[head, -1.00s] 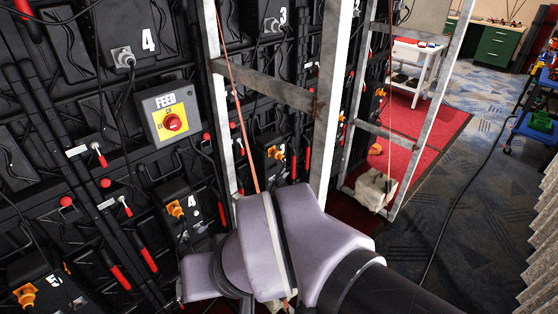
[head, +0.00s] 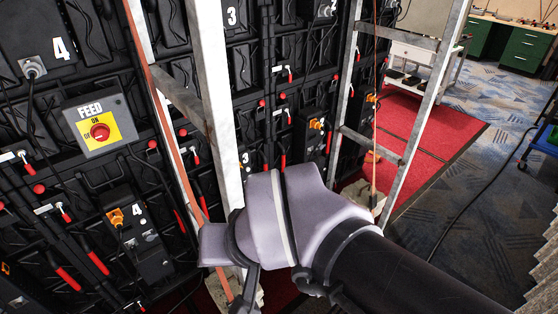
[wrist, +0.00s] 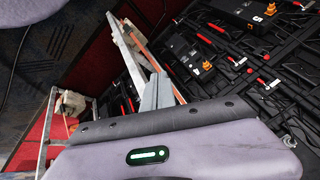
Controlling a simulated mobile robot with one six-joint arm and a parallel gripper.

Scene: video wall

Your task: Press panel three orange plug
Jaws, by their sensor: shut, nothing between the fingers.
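Panel three carries a white 3 (head: 231,16) at the top of the head view. A lower box marked 3 (head: 245,158) shows partly beside a pale metal upright. Its orange plug is hidden now, behind the upright or my arm. My gripper is hidden behind my pale wrist in the head view. In the wrist view my gripper (wrist: 157,90) shows as a narrow grey wedge, shut and empty, apart from any plug.
The pale upright (head: 212,110) and another metal frame (head: 413,115) stand before the wall. Panel four's box (head: 150,250) has an orange plug (head: 116,216); another orange plug (head: 316,124) is further right. A FEED switch box (head: 100,125) is at left.

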